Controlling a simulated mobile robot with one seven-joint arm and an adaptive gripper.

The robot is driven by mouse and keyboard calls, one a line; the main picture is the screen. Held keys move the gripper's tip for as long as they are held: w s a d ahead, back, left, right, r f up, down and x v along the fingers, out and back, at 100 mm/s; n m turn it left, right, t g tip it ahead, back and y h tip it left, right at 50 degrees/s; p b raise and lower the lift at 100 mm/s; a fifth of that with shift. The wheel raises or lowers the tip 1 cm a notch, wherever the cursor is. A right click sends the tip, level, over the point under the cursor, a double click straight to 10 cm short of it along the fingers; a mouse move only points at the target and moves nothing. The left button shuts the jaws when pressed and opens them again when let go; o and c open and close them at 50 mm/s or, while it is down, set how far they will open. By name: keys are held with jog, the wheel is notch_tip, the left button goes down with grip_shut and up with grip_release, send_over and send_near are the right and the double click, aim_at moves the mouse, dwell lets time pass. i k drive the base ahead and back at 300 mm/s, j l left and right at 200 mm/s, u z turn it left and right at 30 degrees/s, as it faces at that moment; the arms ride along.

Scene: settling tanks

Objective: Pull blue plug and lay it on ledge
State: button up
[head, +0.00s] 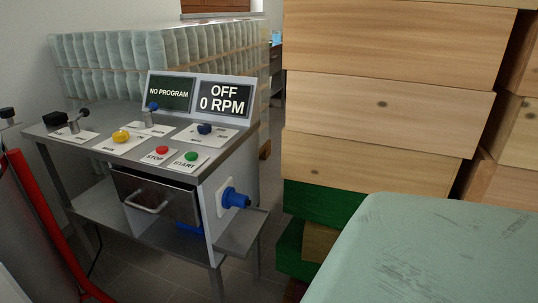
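The blue plug (235,198) sits in a white socket plate (222,197) on the right side panel of the grey control stand, pointing to the right. The ledge (242,234) is a grey metal shelf that juts out to the right just below the plug, and its visible surface is bare. My gripper does not show in the head view.
The stand carries a drawer (157,196), knobs, a red stop button (162,150), a green start button (191,156) and a display (219,104). Stacked wooden boxes (390,105) and a pale green surface (440,250) are at right. Red tubing (45,210) is at left.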

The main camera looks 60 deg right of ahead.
aim_at(235, 200)
jog(key=z, duration=1.4)
jog(key=l+u, duration=0.15)
jog(key=u, duration=0.15)
jog(key=l+u, duration=0.1)
jog(key=u, duration=0.25)
jog(key=l+u, duration=0.15)
jog(key=l, duration=0.25)
jog(key=k+l+u, duration=0.15)
jog(key=l, duration=0.2)
jog(key=l+u, duration=0.15)
jog(key=l, duration=0.25)
jog(key=k+l, duration=0.1)
jog(key=l, duration=0.25)
jog(key=k+l, duration=0.1)
jog(key=l, duration=0.25)
jog(key=k+l, duration=0.1)
jog(key=l, duration=0.2)
jog(key=u, duration=0.05)
